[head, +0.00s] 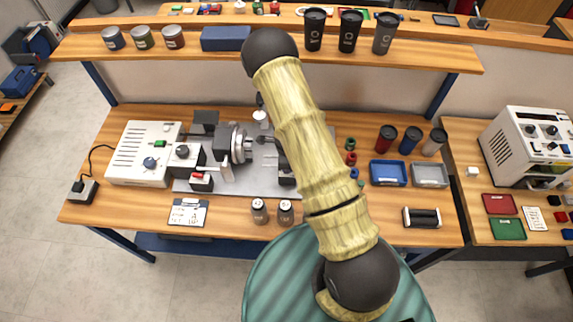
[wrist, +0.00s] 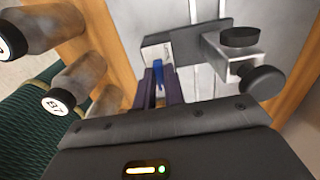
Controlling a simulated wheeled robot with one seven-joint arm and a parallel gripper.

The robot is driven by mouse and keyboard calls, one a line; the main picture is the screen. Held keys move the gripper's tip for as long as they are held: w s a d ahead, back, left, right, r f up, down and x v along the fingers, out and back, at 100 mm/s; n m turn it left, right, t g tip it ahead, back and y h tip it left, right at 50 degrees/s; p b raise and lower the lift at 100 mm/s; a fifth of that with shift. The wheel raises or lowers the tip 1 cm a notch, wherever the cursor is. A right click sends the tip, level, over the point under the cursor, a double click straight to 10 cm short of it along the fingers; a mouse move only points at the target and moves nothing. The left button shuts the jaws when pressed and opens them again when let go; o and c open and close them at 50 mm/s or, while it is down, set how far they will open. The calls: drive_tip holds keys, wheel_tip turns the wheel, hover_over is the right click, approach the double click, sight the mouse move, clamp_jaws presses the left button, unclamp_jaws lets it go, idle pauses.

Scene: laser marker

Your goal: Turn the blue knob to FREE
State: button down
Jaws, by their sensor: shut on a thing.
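The blue knob (wrist: 160,78) shows in the wrist view as a narrow upright blue piece in front of a small white plate (wrist: 153,52). My gripper (wrist: 160,88) has its two dark fingers on either side of the knob, shut on it. Any lettering, such as FREE, cannot be read. In the head view my arm hides this knob and the gripper.
Two labelled bottles (head: 259,211) stand at the bench's front; they are close on the left in the wrist view (wrist: 75,82). A grey bracket with black round knobs (wrist: 262,82) is close on the right. The chuck unit (head: 235,145) stands left of my arm.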

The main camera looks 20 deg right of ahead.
idle(0.4)
drive_tip(key=c, duration=1.5)
unclamp_jaws()
wheel_tip(320, 180, up, 17)
drive_tip(key=shift+r+b, duration=0.2)
drive_tip(key=shift+b, duration=0.65)
drive_tip(key=shift+r, duration=0.1)
wheel_tip(320, 180, up, 7)
drive_tip(key=p, duration=0.7)
